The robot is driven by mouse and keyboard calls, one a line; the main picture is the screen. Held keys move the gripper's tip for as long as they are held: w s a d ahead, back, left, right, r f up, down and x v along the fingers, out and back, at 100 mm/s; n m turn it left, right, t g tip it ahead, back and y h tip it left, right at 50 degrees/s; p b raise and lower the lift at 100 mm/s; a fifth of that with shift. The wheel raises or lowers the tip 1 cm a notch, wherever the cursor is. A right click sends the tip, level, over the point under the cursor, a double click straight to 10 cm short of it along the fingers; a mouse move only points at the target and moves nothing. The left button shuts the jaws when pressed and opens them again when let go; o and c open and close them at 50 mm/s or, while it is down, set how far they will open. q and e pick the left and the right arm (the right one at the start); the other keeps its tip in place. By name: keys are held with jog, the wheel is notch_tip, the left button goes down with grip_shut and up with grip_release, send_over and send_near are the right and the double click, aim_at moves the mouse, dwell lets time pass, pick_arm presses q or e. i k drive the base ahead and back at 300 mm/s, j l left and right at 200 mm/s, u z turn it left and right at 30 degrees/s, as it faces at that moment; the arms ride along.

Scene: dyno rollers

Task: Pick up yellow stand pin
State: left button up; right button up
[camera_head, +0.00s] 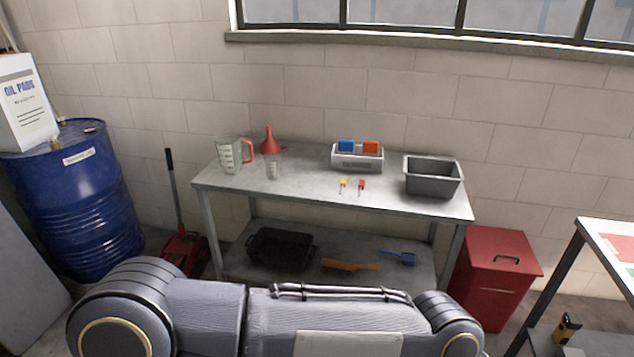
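The yellow stand pin (343,183) is a small yellow-headed pin on the metal workbench (310,192), near the middle of its top. A similar red pin (362,185) lies just to its right. Both look small, with thin shafts pointing toward the front edge. Neither of my grippers is in view. A large grey part of my own arm or body crosses the bottom of the view, apart from the pins.
A rack with blue and orange blocks (357,161) stands behind the pins. A grey bin (433,177) is to the right. A measuring jug (231,156), red funnel (270,141) and clear beaker (273,169) stand left. The bench front is clear.

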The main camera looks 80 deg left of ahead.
aim_at(343, 180)
jog(key=i+j+u, duration=0.2)
jog(key=i+u, duration=0.15)
jog(key=u, duration=0.15)
jog(key=i+j+u, duration=0.1)
jog(key=i+u, duration=0.25)
jog(key=u, duration=0.15)
jog(key=i+l+u, duration=0.1)
jog(key=i+u, duration=0.4)
jog(key=i+l+u, duration=0.2)
jog(key=u, duration=0.3)
jog(key=i+j+u, duration=0.25)
jog(key=i, duration=0.25)
jog(key=i+u, duration=0.3)
jog(key=i, duration=0.15)
jog(key=i+j, duration=0.25)
jog(key=i+z, duration=0.05)
jog(key=i, duration=0.05)
